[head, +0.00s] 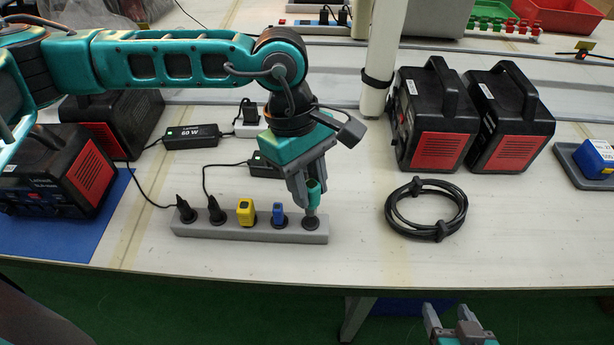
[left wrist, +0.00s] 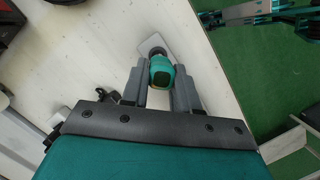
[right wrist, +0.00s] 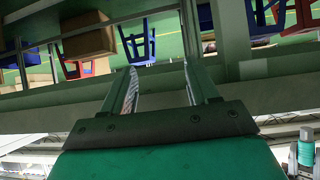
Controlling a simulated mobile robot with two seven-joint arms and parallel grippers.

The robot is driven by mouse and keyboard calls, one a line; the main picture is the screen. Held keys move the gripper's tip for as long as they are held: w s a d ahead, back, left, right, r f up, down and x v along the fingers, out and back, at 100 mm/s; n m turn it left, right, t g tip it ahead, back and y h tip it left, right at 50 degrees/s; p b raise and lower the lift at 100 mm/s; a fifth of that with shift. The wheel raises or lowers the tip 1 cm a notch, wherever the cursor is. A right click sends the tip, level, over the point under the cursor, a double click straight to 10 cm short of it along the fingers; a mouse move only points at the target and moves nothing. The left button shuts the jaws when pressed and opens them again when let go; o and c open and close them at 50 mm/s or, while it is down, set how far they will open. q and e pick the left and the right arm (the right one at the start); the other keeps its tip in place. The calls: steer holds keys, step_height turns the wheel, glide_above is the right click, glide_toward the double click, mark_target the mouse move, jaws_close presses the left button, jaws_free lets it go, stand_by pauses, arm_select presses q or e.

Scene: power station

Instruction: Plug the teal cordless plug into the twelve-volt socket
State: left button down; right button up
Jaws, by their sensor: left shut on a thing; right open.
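The teal plug (head: 313,194) is between the fingers of my left gripper (head: 308,196), which is shut on it. It stands roughly upright over the rightmost round socket (head: 310,223) of the grey socket strip (head: 245,233). Its lower end is at or very near that socket; I cannot tell whether it is seated. In the left wrist view the teal plug (left wrist: 162,71) sits between the fingertips, with the dark round socket (left wrist: 157,52) just beyond it. No voltage label is readable. My right gripper (head: 450,318) is open and empty, low in front of the table.
Two black plugs (head: 216,212), a yellow plug (head: 246,212) and a blue plug (head: 278,213) fill the strip's other sockets. A coiled black cable (head: 426,208) lies to the right. Black-and-red power units (head: 432,118) stand behind it. A pale post (head: 382,60) rises behind my left gripper.

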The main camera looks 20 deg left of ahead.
arm_select(q)
steer(key=x, duration=0.1)
steer(key=b+x, duration=0.1)
steer(key=shift+w+a+f, duration=0.1)
steer(key=shift+a+f, duration=0.1)
steer(key=shift+f, duration=0.3)
steer(key=shift+f+b, duration=0.55)
steer(key=shift+f, duration=0.2)
steer(key=shift+f+b, duration=0.45)
steer(key=shift+b, duration=0.05)
steer(key=shift+f, duration=0.1)
arm_select(e)
steer(key=shift+w+a+f+y, duration=0.2)
steer(key=shift+w+a, duration=0.15)
steer(key=shift+a, duration=0.15)
steer(key=shift+w+a+f+y, duration=0.15)
steer(key=shift+w+a+y, duration=0.05)
steer(key=shift+w+a, duration=0.2)
steer(key=shift+s+d+f, duration=0.15)
arm_select(q)
steer(key=shift+b, duration=0.45)
arm_select(e)
steer(key=shift+s+f, duration=0.2)
steer(key=shift+f, duration=0.25)
